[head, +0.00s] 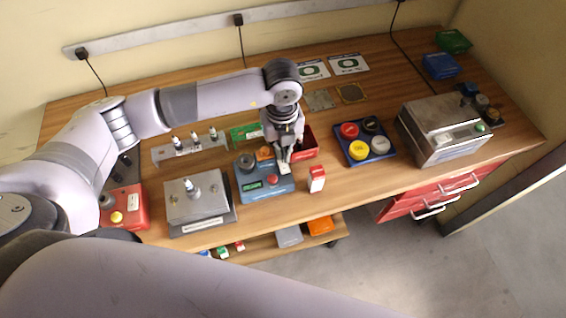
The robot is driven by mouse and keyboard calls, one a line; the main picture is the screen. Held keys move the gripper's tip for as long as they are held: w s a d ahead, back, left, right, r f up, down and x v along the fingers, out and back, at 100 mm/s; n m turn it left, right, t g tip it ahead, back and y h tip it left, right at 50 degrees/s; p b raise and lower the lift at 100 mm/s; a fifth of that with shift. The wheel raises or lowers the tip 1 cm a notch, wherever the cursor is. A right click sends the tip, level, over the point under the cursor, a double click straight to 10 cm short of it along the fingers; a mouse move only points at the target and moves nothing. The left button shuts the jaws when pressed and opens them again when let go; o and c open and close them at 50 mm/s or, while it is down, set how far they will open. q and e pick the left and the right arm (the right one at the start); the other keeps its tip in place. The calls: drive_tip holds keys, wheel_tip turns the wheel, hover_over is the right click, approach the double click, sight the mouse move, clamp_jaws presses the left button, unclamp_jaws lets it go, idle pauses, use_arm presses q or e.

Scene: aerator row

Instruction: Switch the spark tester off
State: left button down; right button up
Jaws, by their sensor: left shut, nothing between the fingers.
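A blue box (258,193), which seems to be the spark tester, stands near the table's front edge, left of the middle. On it are a red button (272,180), a green display (253,186), a dark knob (246,161) and an orange part (264,153). My left gripper (284,169) points down over its right side, shut and empty. Its fingertips are close to the right of the red button; I cannot tell whether they touch the box. The gripper hides part of the box's back right corner. My right gripper is not in view.
A grey metal unit with a plug (208,207) stands left of the box, and a red box (131,196) farther left. A red-and-white carton (317,179) and red bin (305,142) are close on the right. Beyond are a blue tray (385,156) and a metal machine (425,111).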

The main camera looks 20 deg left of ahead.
use_arm(q)
drive_tip(key=shift+f+b, duration=0.95)
drive_tip(key=shift+f, duration=0.2)
drive_tip(key=shift+r, duration=0.1)
idle(0.3)
drive_tip(key=shift+r+p, duration=0.7)
drive_tip(key=shift+r, duration=0.2)
drive_tip(key=shift+r+p, duration=1.5)
drive_tip(key=shift+r, duration=1.1)
